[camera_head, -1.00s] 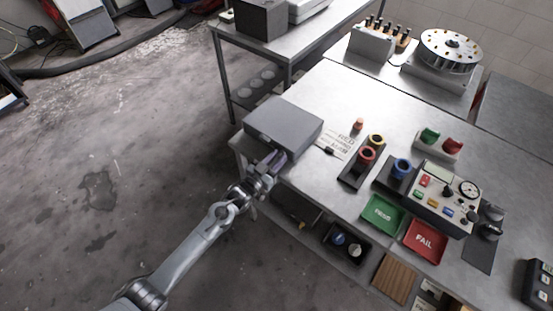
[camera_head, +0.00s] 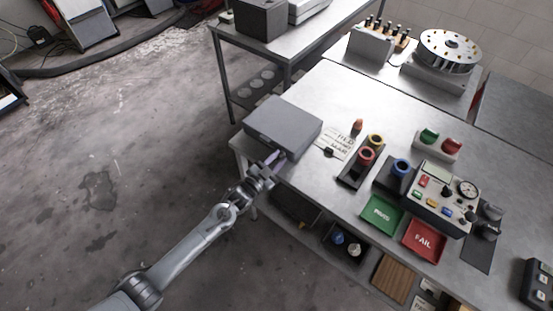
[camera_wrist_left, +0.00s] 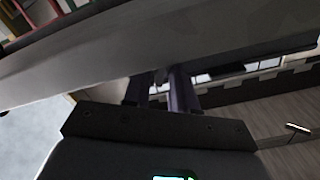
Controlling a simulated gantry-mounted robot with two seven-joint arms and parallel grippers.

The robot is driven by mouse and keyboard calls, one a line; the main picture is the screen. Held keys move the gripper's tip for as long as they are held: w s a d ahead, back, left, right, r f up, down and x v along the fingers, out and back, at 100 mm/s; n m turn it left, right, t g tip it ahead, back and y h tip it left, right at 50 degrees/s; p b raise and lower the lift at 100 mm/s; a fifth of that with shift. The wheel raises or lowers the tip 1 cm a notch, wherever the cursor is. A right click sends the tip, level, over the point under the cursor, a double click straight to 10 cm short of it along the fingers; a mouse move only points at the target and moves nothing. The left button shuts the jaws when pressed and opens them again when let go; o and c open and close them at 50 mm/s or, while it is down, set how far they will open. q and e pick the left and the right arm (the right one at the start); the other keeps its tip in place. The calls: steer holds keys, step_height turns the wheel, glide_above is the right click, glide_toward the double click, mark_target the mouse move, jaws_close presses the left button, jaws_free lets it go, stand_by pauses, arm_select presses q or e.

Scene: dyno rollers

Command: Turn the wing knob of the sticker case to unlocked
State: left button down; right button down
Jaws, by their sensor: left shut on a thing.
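The sticker case is the grey box (camera_head: 284,122) at the near left corner of the steel table in the head view. Its front face fills much of the upper part of the left wrist view (camera_wrist_left: 150,58). My left gripper (camera_head: 274,160) is at that front face. In the left wrist view its dark fingers (camera_wrist_left: 160,92) reach up to the case and are shut on the wing knob (camera_wrist_left: 161,76), a small part mostly hidden between them. The knob's angle and any lock marking cannot be made out. My right gripper is not in view.
A paper card (camera_head: 341,141) and red, yellow and blue ring holders stand right of the case. Green (camera_head: 382,213) and red (camera_head: 425,240) trays and a button panel (camera_head: 437,197) lie farther right. A lower shelf runs beneath. The floor at left is open.

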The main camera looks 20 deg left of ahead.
arm_select(q)
steer(key=m, duration=0.6)
steer(key=shift+m, duration=0.3)
steer(key=m, duration=0.6)
steer(key=shift+d+f+p, duration=0.1)
steer(key=shift+f+p, duration=0.05)
steer(key=shift+p, duration=0.15)
steer(key=c, duration=1.2)
jaws_free()
